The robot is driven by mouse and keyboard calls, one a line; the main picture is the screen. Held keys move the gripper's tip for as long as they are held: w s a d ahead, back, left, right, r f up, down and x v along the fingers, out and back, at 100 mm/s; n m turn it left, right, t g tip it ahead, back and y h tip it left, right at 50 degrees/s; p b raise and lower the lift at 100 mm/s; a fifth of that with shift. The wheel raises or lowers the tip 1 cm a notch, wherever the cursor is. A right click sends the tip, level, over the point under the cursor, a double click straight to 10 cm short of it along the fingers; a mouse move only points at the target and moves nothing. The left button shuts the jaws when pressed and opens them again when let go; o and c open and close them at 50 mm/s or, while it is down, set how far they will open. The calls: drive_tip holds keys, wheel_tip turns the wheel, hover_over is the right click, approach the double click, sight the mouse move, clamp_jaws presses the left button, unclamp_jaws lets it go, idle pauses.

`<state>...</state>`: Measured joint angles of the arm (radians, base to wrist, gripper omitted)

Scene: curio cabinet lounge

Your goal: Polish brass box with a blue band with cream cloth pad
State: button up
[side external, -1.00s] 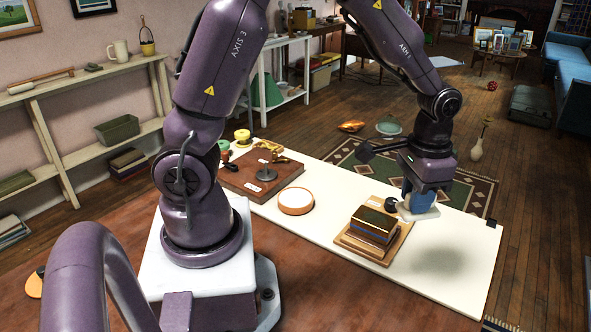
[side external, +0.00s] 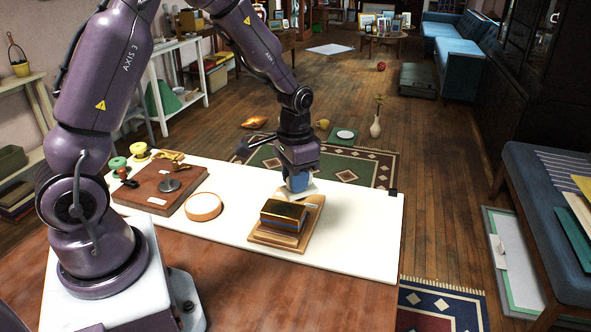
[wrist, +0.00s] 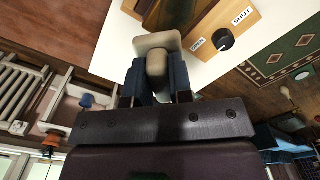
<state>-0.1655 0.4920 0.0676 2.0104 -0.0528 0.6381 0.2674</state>
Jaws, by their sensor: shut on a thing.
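The brass box with a blue band (side external: 284,215) sits on a small wooden board (side external: 262,239) on the white table mat. My gripper (side external: 298,184) is just behind the box's far edge, pointing down. Its blue fingers are shut on the cream cloth pad (wrist: 150,42). In the side view a pale edge of the pad (side external: 311,191) shows under the fingers. In the wrist view the box (wrist: 172,14) shows only in part, beyond the pad. I cannot tell whether pad and box touch.
A dark knob (wrist: 223,39) with OPEN and SHUT labels is on the board beside the box. A round wooden-rimmed dish (side external: 204,207) lies left of it. A brown board (side external: 160,190) with small tools lies farther left. The mat's right part (side external: 365,235) is clear.

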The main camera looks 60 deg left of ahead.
sight(295, 213)
wheel_tip(295, 213, down, 5)
drive_tip(key=shift+f, duration=0.1)
drive_tip(key=shift+s+a+f, duration=0.1)
drive_tip(key=shift+s+a, duration=0.4)
drive_tip(key=shift+a, duration=0.05)
clamp_jaws()
drive_tip(key=shift+s+a, duration=2.1)
drive_tip(key=shift+s, duration=0.05)
drive_tip(key=shift+w+d, duration=2.65)
drive_tip(key=shift+r, duration=4.05)
